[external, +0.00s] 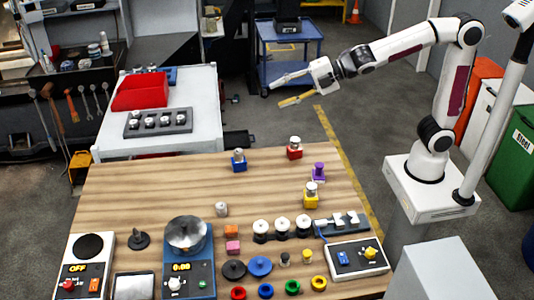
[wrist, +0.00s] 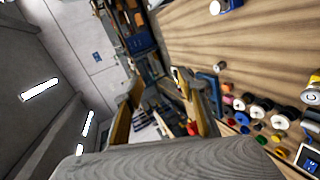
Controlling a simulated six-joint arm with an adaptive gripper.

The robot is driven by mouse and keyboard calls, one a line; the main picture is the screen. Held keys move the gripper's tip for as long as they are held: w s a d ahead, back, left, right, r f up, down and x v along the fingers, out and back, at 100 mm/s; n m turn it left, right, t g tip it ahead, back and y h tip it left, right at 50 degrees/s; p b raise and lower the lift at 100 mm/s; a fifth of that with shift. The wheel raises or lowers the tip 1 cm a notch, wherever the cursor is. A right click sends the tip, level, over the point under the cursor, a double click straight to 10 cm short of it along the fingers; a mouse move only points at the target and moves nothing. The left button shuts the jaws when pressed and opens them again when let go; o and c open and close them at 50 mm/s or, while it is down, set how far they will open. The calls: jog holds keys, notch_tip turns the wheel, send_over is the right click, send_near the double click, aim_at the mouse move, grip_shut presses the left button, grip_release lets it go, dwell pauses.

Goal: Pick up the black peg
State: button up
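A black knob-shaped piece (external: 139,238) with a wide base stands farther left; I cannot tell for certain which of the two dark pieces is the black peg. My gripper (external: 278,93) is raised beyond the far edge of the table, well away from both. Its two fingers are spread with nothing between them. The open fingers also show in the wrist view (wrist: 163,88), where I cannot make out the peg.
The wooden table (external: 130,190) carries several coloured rings, white-topped cylinders (external: 282,226), a scale (external: 187,276) and control boxes (external: 357,258). Blue, red and yellow blocks with metal pieces stand toward the back right. A white cart with a red bin (external: 140,92) stands behind. The table's back left is clear.

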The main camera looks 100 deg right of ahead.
jog(key=w+a+f+n+t+y, duration=0.15)
jog(key=w+a+n+y, duration=0.25)
jog(key=w+n, duration=0.6)
jog(key=w+a+f+n+g+y, duration=0.2)
jog(key=w+a+f+n+y, duration=0.45)
jog(key=n, duration=0.25)
jog(key=s+a+f+n+g+y, duration=0.2)
jog(key=s+f+n+g, duration=0.1)
jog(key=f+n, duration=0.3)
jog(key=s+a+f+n+g+y, duration=0.2)
jog(key=s+f+n+g+y, duration=0.1)
jog(key=f+n, duration=0.3)
jog(key=s+a+f+n+g+y, duration=0.2)
jog(key=s+f+n+g, duration=0.3)
jog(key=f, duration=0.3)
jog(key=shift+s+n+y, duration=0.1)
jog(key=shift+n+y, duration=0.3)
jog(key=shift+y, duration=0.35)
jog(key=shift+s+f+n+g, duration=0.3)
jog(key=shift+s+f+g, duration=0.05)
jog(key=shift+s, duration=0.15)
jog(key=shift+a, duration=0.1)
jog(key=shift+a, duration=1.2)
jog(key=shift+a, duration=0.1)
